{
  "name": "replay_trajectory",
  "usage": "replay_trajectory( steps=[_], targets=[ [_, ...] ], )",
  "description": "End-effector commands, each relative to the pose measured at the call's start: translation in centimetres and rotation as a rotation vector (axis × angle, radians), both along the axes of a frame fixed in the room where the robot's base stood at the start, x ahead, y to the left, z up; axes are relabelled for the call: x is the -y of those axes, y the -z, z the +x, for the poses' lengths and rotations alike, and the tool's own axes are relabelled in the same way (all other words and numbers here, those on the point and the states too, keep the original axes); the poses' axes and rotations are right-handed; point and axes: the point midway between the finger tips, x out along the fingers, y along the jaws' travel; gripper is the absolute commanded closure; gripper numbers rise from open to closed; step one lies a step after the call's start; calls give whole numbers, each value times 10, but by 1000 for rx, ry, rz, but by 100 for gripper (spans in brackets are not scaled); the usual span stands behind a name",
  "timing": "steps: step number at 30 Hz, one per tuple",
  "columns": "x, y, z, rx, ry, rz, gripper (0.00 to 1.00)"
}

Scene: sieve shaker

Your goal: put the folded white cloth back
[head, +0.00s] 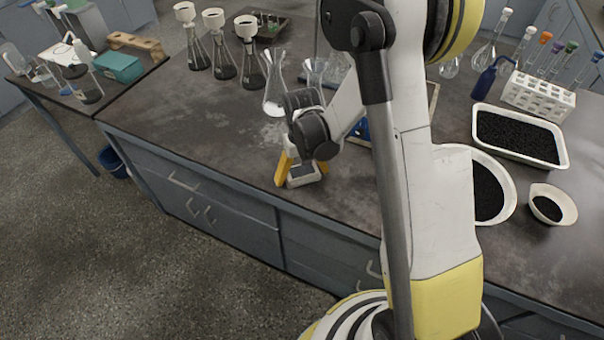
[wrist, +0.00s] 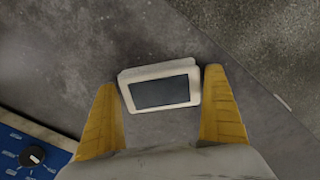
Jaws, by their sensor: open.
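My gripper (head: 303,176) is low over the front edge of the bench, pointing down. In the wrist view its yellow fingers (wrist: 160,80) are apart, one on each side of a small white block-like thing with a dark rectangular panel (wrist: 162,91). That thing also shows in the head view (head: 303,181), partly hidden by the fingers. I cannot tell whether the fingers touch it. It looks like a small device rather than cloth. I cannot make out a folded white cloth in either view.
A blue panel with a black knob (wrist: 33,155) is at lower left in the wrist view. Flasks with white funnels (head: 213,45) stand behind. Trays of black grains (head: 562,160) and a tube rack (head: 537,98) are at right. The bench left of my gripper is clear.

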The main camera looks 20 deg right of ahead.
Motion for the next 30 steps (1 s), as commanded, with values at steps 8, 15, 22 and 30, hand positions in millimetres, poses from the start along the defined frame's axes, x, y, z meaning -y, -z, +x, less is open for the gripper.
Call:
replay_trajectory(
  steps=[8,15,22,30],
  targets=[
    [0,-59,0,0,0,0,0],
    [0,-106,0,0,0,0,0],
    [0,-127,-2,10,0,0,0],
    [0,-197,-31,149,0,0,0]
  ],
)
